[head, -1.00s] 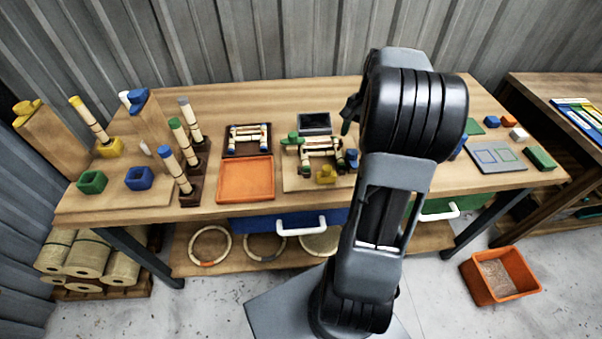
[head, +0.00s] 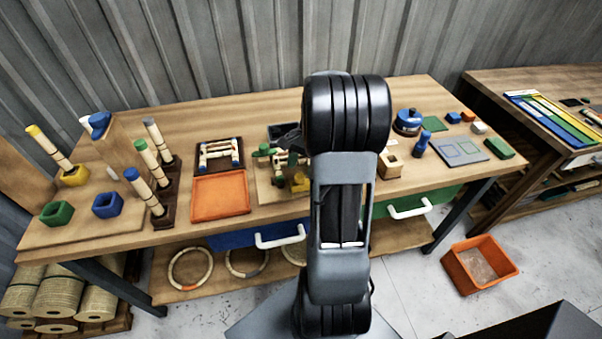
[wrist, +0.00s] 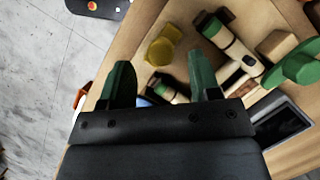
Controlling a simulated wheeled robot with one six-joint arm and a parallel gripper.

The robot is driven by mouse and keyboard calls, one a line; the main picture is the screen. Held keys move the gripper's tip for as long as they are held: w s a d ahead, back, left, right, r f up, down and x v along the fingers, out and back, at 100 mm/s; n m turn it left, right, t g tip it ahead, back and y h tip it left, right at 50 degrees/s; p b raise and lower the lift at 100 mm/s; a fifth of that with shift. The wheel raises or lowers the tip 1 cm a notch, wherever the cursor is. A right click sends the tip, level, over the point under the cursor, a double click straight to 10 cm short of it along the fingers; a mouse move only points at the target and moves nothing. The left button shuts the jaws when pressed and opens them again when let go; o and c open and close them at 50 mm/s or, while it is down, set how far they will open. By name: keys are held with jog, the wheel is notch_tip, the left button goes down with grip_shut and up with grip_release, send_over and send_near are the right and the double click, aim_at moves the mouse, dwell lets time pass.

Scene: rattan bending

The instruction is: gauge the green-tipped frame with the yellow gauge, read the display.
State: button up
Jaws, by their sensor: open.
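In the wrist view my gripper (wrist: 160,82) is open, its two green fingers apart with nothing held between them. The yellow gauge (wrist: 163,46) lies just beyond the fingertips on the wooden board. The green-tipped frame (wrist: 232,48), made of pale rods with dark bands, lies beside it to the right.
An orange tray (head: 220,196) and a second frame (head: 220,153) lie left of the board. Upright rods on stands (head: 148,190) and coloured square cups fill the left end. A wooden block (head: 390,164) and a blue-handled tool (head: 421,145) stand right of my arm. An orange bin (head: 480,265) is on the floor.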

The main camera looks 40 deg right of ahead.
aim_at(300, 183)
jog(key=shift+x, duration=1.5)
grip_shut()
